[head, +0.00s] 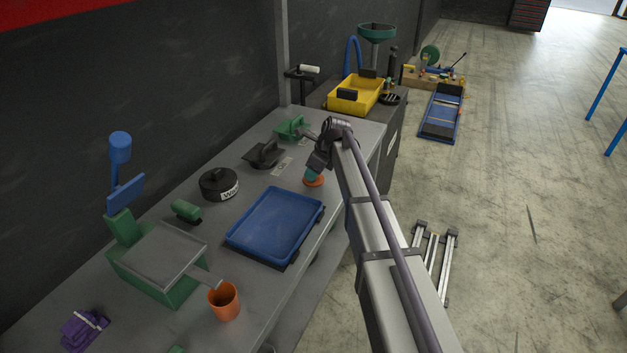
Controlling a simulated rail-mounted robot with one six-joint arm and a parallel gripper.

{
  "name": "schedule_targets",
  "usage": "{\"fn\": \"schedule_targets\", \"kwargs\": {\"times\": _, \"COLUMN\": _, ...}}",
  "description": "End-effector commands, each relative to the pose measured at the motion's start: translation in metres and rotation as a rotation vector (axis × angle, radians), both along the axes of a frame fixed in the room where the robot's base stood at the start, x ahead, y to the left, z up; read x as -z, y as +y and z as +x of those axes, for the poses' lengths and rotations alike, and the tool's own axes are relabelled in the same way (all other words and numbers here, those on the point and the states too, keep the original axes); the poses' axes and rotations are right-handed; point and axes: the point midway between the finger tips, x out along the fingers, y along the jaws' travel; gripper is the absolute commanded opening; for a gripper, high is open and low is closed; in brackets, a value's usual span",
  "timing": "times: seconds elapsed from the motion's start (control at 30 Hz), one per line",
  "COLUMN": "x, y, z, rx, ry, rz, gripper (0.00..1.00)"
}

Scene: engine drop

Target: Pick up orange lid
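A small round orange piece (314,183), which looks like the orange lid, lies on the grey workbench near its front edge, just beyond the blue tray. A small teal piece (312,174) sits over it; I cannot tell whether the two are joined. My gripper (318,164) is at the end of my arm, just above and beside the teal piece. Its fingers are small and dark, and I cannot tell whether they touch anything or how far apart they are.
The blue tray (235,243) lies on the workbench (245,318). A black round container (219,185), a dark trowel-like tool (264,155) and a green tool (292,128) are behind. An orange cup (225,303) and a green box (158,283) stand nearer. The right-hand floor has open room.

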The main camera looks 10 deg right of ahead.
Motion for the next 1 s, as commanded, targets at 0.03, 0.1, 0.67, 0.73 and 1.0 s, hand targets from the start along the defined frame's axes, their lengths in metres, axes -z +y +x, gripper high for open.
{"fn": "schedule_targets", "kwargs": {"times": 0.03, "x": 0.0, "y": 0.0, "z": 0.0, "rx": 0.0, "ry": 0.0, "rz": 0.0, "gripper": 0.38}}
{"fn": "schedule_targets", "kwargs": {"times": 0.1, "x": 0.0, "y": 0.0, "z": 0.0, "rx": 0.0, "ry": 0.0, "rz": 0.0, "gripper": 0.31}}
{"fn": "schedule_targets", "kwargs": {"times": 0.67, "x": -0.002, "y": 0.0, "z": 0.0, "rx": 0.0, "ry": 0.0, "rz": 0.0, "gripper": 0.0}}
{"fn": "schedule_targets", "kwargs": {"times": 0.73, "x": -0.008, "y": 0.0, "z": 0.0, "rx": 0.0, "ry": 0.0, "rz": 0.0, "gripper": 0.0}}
{"fn": "schedule_targets", "kwargs": {"times": 1.0, "x": -0.069, "y": 0.0, "z": 0.0, "rx": 0.0, "ry": 0.0, "rz": 0.0, "gripper": 0.0}}
